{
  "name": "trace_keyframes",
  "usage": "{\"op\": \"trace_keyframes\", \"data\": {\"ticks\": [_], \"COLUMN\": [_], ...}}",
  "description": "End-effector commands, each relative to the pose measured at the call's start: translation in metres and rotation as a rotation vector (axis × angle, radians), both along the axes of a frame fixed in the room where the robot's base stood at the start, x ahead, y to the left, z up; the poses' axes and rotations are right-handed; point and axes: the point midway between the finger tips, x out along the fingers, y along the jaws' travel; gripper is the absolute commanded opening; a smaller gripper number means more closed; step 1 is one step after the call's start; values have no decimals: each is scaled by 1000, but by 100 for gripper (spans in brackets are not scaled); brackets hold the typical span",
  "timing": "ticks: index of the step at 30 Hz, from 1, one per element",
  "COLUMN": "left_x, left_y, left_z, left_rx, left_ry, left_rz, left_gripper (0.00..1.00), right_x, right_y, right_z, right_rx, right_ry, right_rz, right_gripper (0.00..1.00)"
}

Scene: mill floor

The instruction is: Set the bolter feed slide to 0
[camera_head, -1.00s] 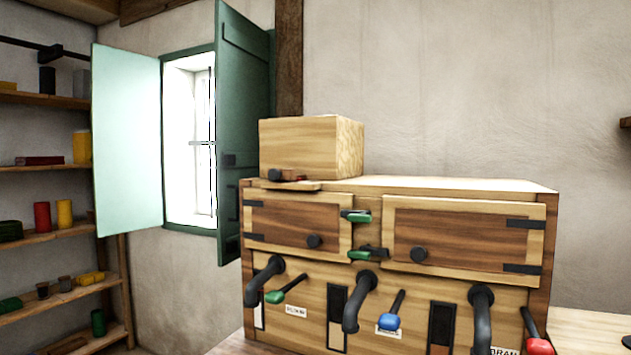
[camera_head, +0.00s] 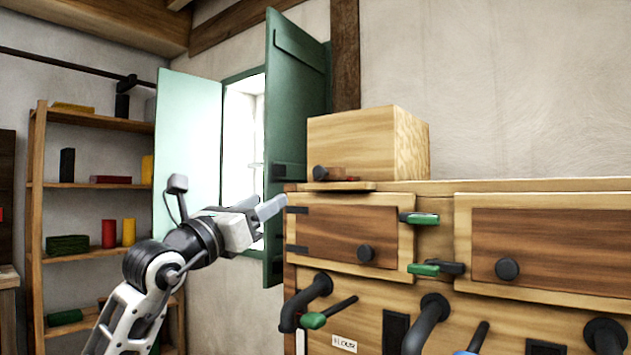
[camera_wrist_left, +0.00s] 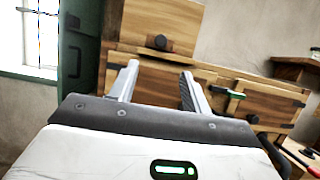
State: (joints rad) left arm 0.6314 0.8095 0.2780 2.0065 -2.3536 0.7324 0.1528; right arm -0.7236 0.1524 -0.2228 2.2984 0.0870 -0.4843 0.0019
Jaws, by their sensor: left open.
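A pale wooden feed box (camera_head: 358,145) stands on top of the left end of the wooden bolter cabinet (camera_head: 440,187). A black knob (camera_head: 320,173) and a small dark-red piece (camera_head: 345,174) sit at its lower front, above a thin wooden ledge (camera_head: 338,186). I cannot read any scale there. The knob also shows in the left wrist view (camera_wrist_left: 160,42), above and beyond the fingers. My left gripper (camera_head: 275,206) is open and empty, left of and a little below the knob, apart from it. It also shows in the wrist view (camera_wrist_left: 158,78). My right gripper is not in view.
Below are two cabinet doors with black knobs (camera_head: 366,253) and green-handled latches (camera_head: 420,218). Black spouts (camera_head: 312,300) and coloured levers (camera_head: 314,321) stick out lower down. A green shutter (camera_head: 300,120) stands open behind my gripper. Shelves (camera_head: 95,185) are at the left.

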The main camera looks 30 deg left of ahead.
Motion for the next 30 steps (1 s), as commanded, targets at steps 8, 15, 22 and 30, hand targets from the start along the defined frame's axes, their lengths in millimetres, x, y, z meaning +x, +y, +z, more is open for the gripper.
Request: {"op": "trace_keyframes", "data": {"ticks": [8, 15, 22, 30], "left_x": [52, 99, 129, 137], "left_y": [-5, -9, -12, -13], "left_z": [27, 45, 55, 56], "left_rx": [-5, -3, -4, -2], "left_ry": [-1, 0, 0, 0], "left_rz": [-6, -6, -7, -6], "left_gripper": [48, 48, 48, 48], "right_x": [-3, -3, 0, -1], "right_y": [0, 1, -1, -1], "right_z": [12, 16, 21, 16], "right_rx": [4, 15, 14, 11], "right_ry": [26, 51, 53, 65], "right_rz": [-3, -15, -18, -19], "right_gripper": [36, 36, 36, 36]}}
